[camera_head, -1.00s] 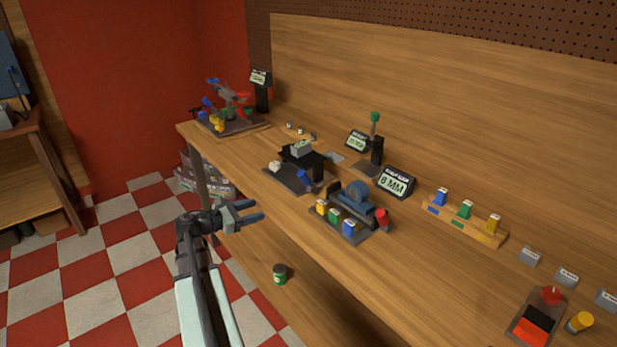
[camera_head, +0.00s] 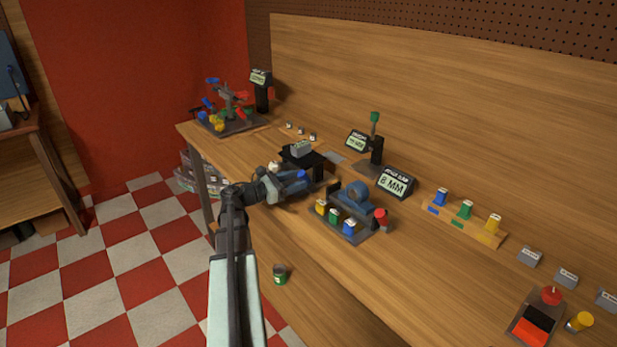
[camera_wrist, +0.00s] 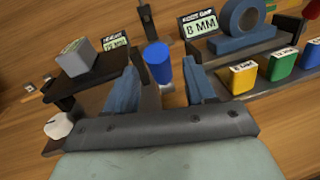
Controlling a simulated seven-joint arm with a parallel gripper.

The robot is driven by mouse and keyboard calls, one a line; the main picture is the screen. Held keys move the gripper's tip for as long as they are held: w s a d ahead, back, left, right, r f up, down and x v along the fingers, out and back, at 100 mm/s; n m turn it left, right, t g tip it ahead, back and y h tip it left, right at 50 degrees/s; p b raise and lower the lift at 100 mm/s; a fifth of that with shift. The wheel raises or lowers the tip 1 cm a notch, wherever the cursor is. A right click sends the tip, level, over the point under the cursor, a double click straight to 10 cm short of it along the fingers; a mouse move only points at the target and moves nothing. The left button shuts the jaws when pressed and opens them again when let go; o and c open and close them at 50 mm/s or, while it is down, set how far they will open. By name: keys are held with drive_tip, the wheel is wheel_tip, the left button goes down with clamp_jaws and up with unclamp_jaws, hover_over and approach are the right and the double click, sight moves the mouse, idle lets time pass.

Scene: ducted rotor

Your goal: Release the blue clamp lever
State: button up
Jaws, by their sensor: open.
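The blue clamp lever (camera_wrist: 158,66) has a rounded blue handle and stands up between my fingertips in the wrist view. In the head view its blue top (camera_head: 302,175) shows just past my fingers. My gripper (camera_wrist: 162,72) is open, with one finger on each side of the lever and a visible gap to each. In the head view my gripper (camera_head: 294,186) reaches over the front of the clamp fixture. The fixture's black block holds a grey labelled piece (camera_wrist: 82,58). The lever's lower end is partly hidden by my gripper.
A white knob (camera_wrist: 59,125) sits left of my gripper. To the right is a stand with a blue ring (camera_head: 356,196) and yellow, green and blue labelled blocks (camera_wrist: 278,64). An 8 MM display (camera_head: 396,183) stands behind. Bench space further right is partly clear.

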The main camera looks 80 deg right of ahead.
drive_tip(key=shift+x, duration=2.75)
drive_tip(key=shift+c, duration=0.2)
clamp_jaws()
